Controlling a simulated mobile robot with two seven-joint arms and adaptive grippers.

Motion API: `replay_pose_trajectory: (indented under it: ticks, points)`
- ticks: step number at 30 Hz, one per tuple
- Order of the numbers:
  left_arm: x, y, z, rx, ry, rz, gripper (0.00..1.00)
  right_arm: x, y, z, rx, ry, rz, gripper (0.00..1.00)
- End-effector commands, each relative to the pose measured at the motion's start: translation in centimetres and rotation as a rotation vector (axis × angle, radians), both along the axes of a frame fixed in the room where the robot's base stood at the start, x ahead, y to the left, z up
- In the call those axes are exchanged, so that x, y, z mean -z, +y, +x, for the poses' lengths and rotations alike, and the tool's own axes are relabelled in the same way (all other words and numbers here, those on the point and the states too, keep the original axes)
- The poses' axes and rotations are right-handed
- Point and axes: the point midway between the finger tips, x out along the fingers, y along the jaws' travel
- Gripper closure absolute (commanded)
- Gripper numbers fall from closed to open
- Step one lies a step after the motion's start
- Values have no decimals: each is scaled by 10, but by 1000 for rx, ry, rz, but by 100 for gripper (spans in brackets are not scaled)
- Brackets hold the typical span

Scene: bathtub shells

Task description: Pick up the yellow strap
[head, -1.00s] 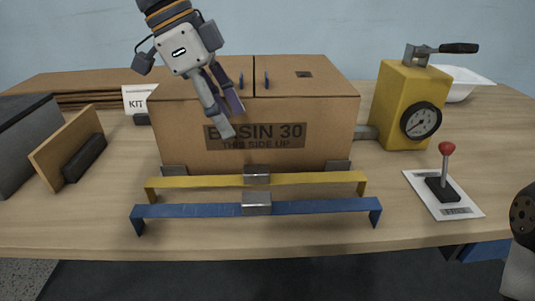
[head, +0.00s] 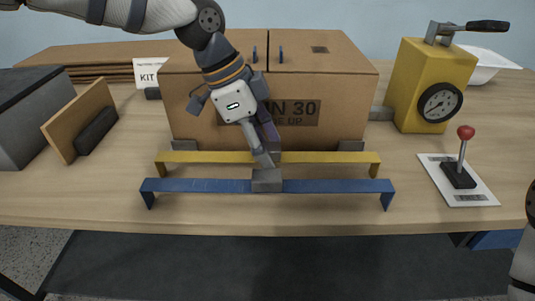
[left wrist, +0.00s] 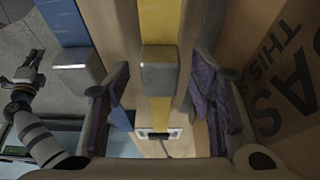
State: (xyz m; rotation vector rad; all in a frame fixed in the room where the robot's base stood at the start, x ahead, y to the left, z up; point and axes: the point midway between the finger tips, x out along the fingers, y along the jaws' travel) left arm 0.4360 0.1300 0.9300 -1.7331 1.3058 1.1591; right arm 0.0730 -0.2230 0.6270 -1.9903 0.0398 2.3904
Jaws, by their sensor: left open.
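The yellow strap (head: 215,157) is a flat bar with bent-down ends, standing on the table in front of the cardboard box. In the left wrist view the yellow strap (left wrist: 160,20) runs between the fingers, with a grey block (left wrist: 160,75) on its middle. My left gripper (head: 270,164) is open and points down at the strap's middle. Its fingers (left wrist: 160,105) stand apart on either side of the strap; I see no grip on it. The gripper hides the middle of the strap in the head view. My right gripper (left wrist: 28,68) seems to show small at the left of the wrist view.
A blue strap (head: 210,186) with a grey block stands just in front. The box (head: 215,120) is close behind. A yellow gauge unit (head: 415,95) and a red-knobbed lever (head: 462,160) stand to the right. A wooden panel (head: 65,130) leans at the left.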

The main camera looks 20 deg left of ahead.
Motion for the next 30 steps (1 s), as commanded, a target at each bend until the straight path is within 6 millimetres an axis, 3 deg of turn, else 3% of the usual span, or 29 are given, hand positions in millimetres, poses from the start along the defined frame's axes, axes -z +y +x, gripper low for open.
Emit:
replay_pose_trajectory:
  ticks: [1,8,20,24,30]
  points:
    - [-1,0,0,0,-1,0,50,0,0,0,0,-1,0,100]
    - [-1,0,0,0,-1,0,100,0,0,0,0,-1,0,100]
    - [-11,0,1,-1,-5,-1,100,-1,0,1,0,-3,0,100]
    - [-40,-1,-2,1,-9,0,100,-3,0,4,0,-14,0,100]
    - [-99,-16,-49,3,-17,1,100,-16,0,17,0,-65,1,100]
